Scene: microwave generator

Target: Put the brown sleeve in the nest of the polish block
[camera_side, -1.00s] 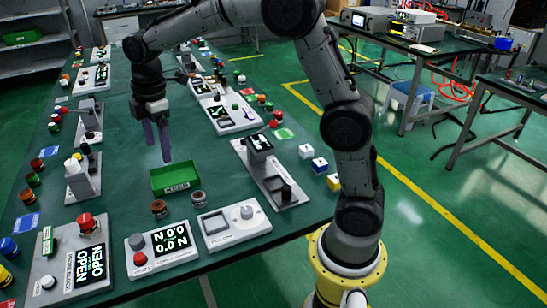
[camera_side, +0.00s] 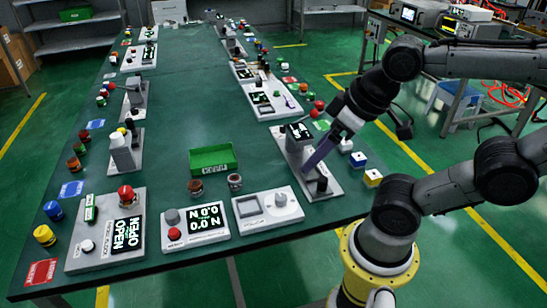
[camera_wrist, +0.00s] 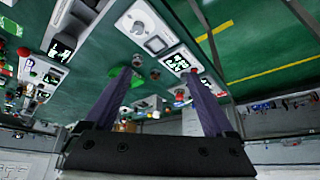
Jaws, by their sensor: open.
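I cannot tell for certain which is the brown sleeve. The pale panel with a square recess and a round knob (camera_side: 268,208) seems to be the polish block; its label is too small to read surely. My gripper (camera_side: 308,167) is open and empty, its purple fingers slanting down over a grey fixture, to the right of the cylinders and behind the panel. In the wrist view the fingers are wide apart, and the panel (camera_wrist: 132,24) shows beyond them.
The grey fixture (camera_side: 290,160) with a black post (camera_side: 322,186) stands near the fingers. A green tray (camera_side: 213,160) lies behind the cylinders. A force display panel (camera_side: 195,228) and a red-button panel (camera_side: 105,232) line the front. The table's middle is clear.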

